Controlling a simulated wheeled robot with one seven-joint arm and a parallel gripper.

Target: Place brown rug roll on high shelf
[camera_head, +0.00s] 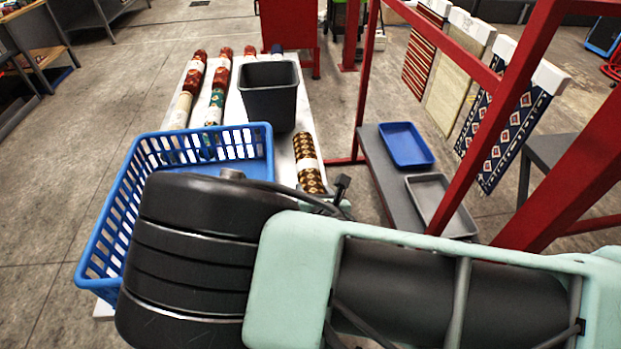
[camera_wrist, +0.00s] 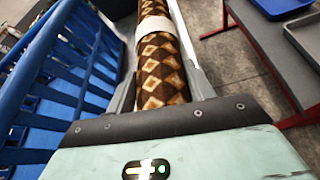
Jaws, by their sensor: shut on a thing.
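The brown rug roll (camera_head: 309,166) has cream diamond patterns and a white band around its middle. In the head view it is at the right edge of the white table, beside the blue basket, with its near end hidden by my arm. In the wrist view the roll (camera_wrist: 162,78) runs away from me between the two fingers of my gripper (camera_wrist: 160,85). My gripper is shut on it. I cannot tell whether the roll still touches the table. The shelf (camera_head: 392,185) in the red frame is a low grey one with trays; no high shelf is clearly identifiable.
A blue basket (camera_head: 120,215) stands close left of the roll, and a dark bin (camera_head: 270,95) stands behind it. Other rug rolls (camera_head: 192,80) lie on the table (camera_head: 228,102). Red posts (camera_head: 362,80) rise at right, near blue (camera_head: 405,145) and grey (camera_head: 440,203) trays and hanging rugs (camera_head: 500,120).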

